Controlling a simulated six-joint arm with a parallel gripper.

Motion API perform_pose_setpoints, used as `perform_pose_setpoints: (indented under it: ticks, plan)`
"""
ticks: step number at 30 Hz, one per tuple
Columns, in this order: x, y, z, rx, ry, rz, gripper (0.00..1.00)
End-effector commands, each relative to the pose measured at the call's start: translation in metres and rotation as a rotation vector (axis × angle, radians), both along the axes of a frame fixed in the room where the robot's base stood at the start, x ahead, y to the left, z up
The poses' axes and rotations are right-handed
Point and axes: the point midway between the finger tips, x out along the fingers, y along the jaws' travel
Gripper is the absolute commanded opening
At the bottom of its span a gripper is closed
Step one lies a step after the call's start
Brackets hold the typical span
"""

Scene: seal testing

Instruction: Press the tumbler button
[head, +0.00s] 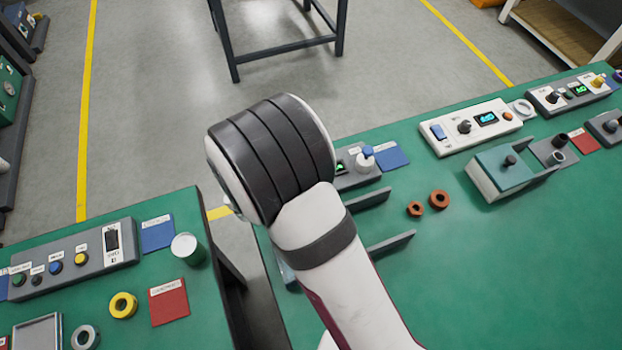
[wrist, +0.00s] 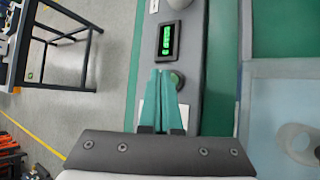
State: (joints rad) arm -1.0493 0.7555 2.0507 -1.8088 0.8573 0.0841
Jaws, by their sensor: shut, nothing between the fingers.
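In the wrist view a grey control box (wrist: 191,55) lies under my gripper (wrist: 164,72). My gripper is shut and empty, its two teal fingers side by side. The box carries a lit green display (wrist: 167,40) just ahead of the fingertips. In the head view my arm hides the gripper. A box with a small green display (head: 340,166) shows partly behind my arm there.
The right green bench (head: 480,250) holds a white control box (head: 470,127), a teal-topped fixture (head: 507,167) and two brown rings (head: 438,199). The left bench holds a grey button box (head: 75,258), a yellow ring (head: 123,305) and a green-sided cup (head: 188,248). A gap separates the benches.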

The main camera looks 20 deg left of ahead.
Motion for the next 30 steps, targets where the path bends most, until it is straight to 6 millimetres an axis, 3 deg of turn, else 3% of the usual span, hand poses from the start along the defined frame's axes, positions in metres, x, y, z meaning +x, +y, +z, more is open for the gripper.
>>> perform_pose_setpoints:
  ticks: [30]
  plan:
    - [0.0001, -0.0002, -0.0088, 0.0, 0.0, 0.0, 0.0]
